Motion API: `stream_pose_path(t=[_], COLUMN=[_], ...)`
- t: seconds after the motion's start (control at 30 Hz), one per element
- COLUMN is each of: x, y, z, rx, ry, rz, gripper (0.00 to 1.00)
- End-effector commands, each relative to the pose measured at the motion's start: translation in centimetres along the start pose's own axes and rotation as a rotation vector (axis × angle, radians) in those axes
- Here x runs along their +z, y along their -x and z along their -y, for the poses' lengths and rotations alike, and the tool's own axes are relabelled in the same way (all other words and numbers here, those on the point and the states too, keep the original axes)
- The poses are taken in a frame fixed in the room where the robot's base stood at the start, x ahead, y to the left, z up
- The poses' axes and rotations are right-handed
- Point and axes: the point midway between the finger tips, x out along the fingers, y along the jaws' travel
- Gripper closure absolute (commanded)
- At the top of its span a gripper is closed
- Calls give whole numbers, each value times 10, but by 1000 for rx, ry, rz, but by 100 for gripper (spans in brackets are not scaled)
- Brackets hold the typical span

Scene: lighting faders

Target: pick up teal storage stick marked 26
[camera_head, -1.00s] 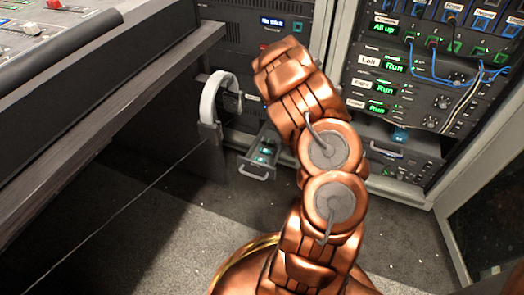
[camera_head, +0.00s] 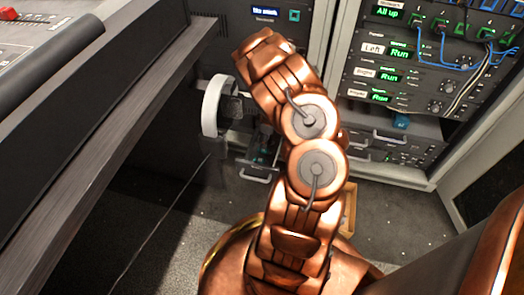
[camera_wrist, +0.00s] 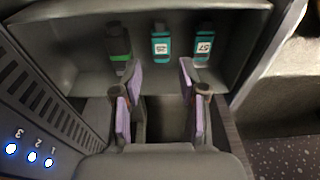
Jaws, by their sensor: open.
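In the wrist view, two teal sticks with white labels stand in an open grey drawer (camera_wrist: 75,55). The middle teal stick (camera_wrist: 160,40) has a label too small to read surely; the right teal stick (camera_wrist: 203,42) seems to read 57. My gripper (camera_wrist: 159,72) is open and empty, its purple-padded fingers on either side of the middle stick's line, nearer the camera than the sticks. No contact shows. In the head view the drawer (camera_head: 255,177) is partly hidden by my copper arm, and my gripper is hidden there.
A dark stick with a green band (camera_wrist: 119,45) stands left of the teal ones. A panel with numbered blue lights (camera_wrist: 30,155) borders the drawer. A white curved band (camera_head: 211,105) hangs by the desk edge (camera_head: 120,115). Another drawer (camera_head: 398,128) is at right.

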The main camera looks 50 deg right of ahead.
Motion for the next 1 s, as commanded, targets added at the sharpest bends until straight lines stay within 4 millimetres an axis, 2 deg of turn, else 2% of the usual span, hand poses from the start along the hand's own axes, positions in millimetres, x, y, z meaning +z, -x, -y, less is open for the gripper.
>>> stream_pose_path(t=[0.17, 0.5, 0.77, 1.0], x=[0, 7, 7, 8], y=[-12, -54, -55, -55], z=[1, 1, 0, 0], rx=[-1, 0, 2, 1], ry=[2, 0, -1, -2], rz=[0, 0, 1, 1], gripper=[58, 58, 58, 81])
